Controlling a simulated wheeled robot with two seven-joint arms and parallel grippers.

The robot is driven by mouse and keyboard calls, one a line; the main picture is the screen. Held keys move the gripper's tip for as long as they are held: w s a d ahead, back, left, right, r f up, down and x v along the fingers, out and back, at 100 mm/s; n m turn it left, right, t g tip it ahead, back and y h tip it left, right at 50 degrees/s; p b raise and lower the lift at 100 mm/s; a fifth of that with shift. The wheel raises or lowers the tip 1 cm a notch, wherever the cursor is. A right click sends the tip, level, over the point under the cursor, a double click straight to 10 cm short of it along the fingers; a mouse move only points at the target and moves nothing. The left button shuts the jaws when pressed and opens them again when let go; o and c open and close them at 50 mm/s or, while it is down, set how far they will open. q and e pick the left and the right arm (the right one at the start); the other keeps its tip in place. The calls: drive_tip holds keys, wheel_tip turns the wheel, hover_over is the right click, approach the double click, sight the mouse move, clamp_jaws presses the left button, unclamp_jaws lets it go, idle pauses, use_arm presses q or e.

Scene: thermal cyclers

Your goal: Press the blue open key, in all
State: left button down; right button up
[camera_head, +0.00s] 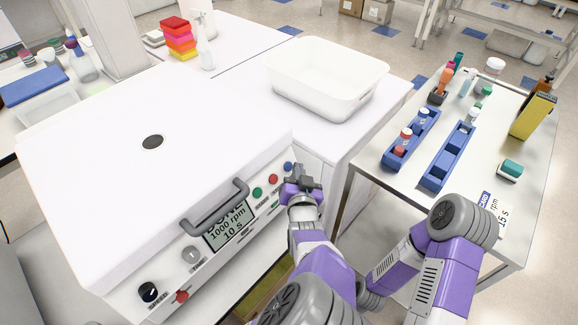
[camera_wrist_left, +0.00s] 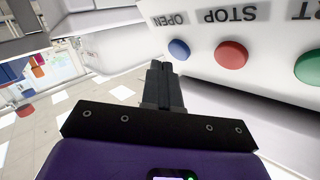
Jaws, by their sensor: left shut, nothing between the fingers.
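The blue open key (camera_head: 288,166) sits at the right end of the front panel of a white machine (camera_head: 90,150). In the left wrist view the blue key (camera_wrist_left: 179,49) shows under the label OPEN, beside the red stop key (camera_wrist_left: 231,55) and a green key (camera_wrist_left: 308,66). My left gripper (camera_head: 303,184) is shut and empty in front of the panel's right end. Its closed fingertips (camera_wrist_left: 158,68) appear just beside the blue key; whether they touch it I cannot tell. The machine's lid looks closed. My right gripper is not in view.
A grey handle (camera_head: 215,208) juts from the machine's front above its display (camera_head: 230,227). A white bin (camera_head: 325,75) stands behind on the bench. A side table to the right holds blue racks (camera_head: 447,158) and a yellow box (camera_head: 533,116).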

use_arm(q)
drive_tip(key=shift+a, duration=0.1)
drive_tip(key=shift+w+a+f, duration=0.2)
drive_tip(key=shift+w, duration=0.05)
drive_tip(key=shift+w+a+f, duration=0.15)
drive_tip(key=shift+w+a, duration=0.05)
drive_tip(key=shift+a, duration=0.1)
idle(0.8)
idle(0.4)
drive_tip(key=shift+s+d+r+p, duration=0.35)
drive_tip(key=shift+s+d+p, duration=0.1)
drive_tip(key=shift+d+p, duration=0.15)
drive_tip(key=s+d+r+p, duration=0.1)
drive_tip(key=p, duration=0.1)
drive_tip(key=s+d+r+p, duration=0.1)
drive_tip(key=d+p, duration=0.1)
drive_tip(key=shift+s+d, duration=0.3)
